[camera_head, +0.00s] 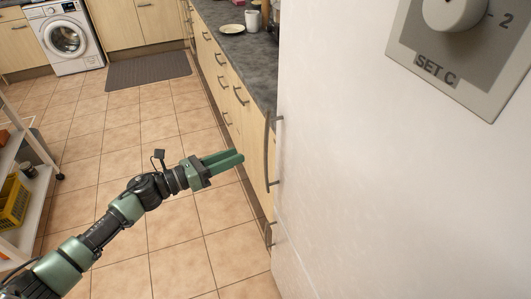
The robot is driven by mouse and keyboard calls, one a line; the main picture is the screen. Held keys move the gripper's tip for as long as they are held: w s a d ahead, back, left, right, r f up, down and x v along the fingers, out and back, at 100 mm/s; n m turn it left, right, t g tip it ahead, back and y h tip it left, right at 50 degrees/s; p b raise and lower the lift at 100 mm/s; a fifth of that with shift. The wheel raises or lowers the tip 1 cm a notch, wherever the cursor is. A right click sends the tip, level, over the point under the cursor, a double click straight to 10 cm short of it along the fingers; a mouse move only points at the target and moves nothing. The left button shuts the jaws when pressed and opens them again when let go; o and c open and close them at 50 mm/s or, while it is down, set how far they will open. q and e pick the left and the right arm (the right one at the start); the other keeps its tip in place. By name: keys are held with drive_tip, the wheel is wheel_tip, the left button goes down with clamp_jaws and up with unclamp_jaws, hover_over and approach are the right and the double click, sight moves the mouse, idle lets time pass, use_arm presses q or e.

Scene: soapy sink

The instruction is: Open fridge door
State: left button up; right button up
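The white fridge door (400,180) fills the right side of the view and looks closed. Its dark curved handle (267,155) stands upright along the left edge. My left gripper (240,155) has green fingers that point right towards the handle. The fingertips are a little left of the handle and look apart from it, with nothing seen between them. The two fingers lie close together from this angle, so I cannot tell whether they are open or shut. My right gripper is not in view.
A thermostat dial (452,12) sits on a grey panel at top right. Wooden drawers (225,85) under a dark counter (245,50) adjoin the fridge. A white cart (30,200) stands at left, a washing machine (68,38) at the back. The tiled floor is mostly clear.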

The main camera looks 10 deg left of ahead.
sight(265, 147)
use_arm(q)
drive_tip(key=d+r+m+g, duration=0.1)
drive_tip(key=d+m, duration=0.1)
drive_tip(key=d+r+m+h+p, duration=0.1)
drive_tip(key=d+r+m, duration=0.1)
drive_tip(key=d, duration=0.1)
drive_tip(key=w+d+r+m+g+h+p, duration=0.1)
drive_tip(key=d+m, duration=0.1)
drive_tip(key=d, duration=0.1)
drive_tip(key=shift+d+r+g, duration=0.25)
drive_tip(key=shift+g, duration=0.05)
drive_tip(key=shift+w+d+f+p, duration=0.1)
drive_tip(key=shift+w+d+p, duration=0.25)
drive_tip(key=shift+d, duration=0.1)
clamp_jaws()
idle(0.8)
